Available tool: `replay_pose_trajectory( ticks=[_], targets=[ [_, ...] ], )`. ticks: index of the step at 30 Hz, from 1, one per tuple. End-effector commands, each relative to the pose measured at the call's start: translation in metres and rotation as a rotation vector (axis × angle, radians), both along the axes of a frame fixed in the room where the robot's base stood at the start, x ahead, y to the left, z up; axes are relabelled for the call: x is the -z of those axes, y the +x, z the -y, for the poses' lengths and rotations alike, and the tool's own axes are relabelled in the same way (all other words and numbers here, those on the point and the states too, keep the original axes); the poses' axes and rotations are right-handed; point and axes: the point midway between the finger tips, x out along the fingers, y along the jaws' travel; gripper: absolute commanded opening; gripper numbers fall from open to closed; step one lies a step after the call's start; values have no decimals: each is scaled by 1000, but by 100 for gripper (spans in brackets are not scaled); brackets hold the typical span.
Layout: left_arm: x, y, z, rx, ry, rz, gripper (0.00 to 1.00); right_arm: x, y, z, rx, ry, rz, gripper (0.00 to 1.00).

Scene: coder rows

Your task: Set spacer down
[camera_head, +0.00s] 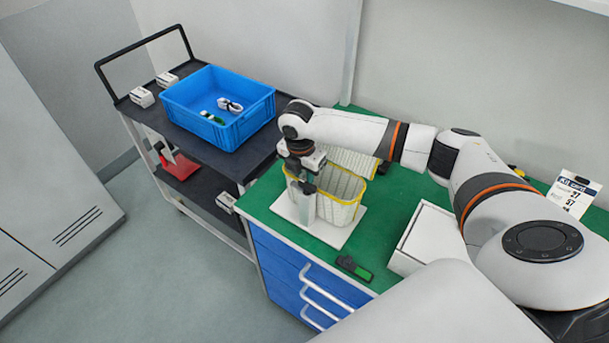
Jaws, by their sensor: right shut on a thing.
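My right gripper (304,178) points down at the left side of a pale yellow basket (345,207) on the green bench top. It is shut on the spacer (307,208), which seems to be the pale upright piece below the jaws. The spacer's lower end is over or near the white board (330,233) under the basket. I cannot tell whether it touches the board or is inside the basket. My left gripper is not in view.
A blue crate (262,117) with a few small parts stands on a dark cart (228,160) at the left. An open white box (411,262) and a kit card (572,192) are right.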

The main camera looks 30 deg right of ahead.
Motion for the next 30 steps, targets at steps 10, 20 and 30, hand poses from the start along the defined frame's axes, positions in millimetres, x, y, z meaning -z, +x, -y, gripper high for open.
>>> replay_pose_trajectory(
  ticks=[10, 20, 30],
  targets=[
    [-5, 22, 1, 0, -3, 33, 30, 16, 0, 0, 0, -1, 0, 4],
    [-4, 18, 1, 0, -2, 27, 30, 24, 0, 0, 0, 0, 0, 4],
    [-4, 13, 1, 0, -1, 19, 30, 30, -2, 0, -1, -1, -4, 35]
  ],
)
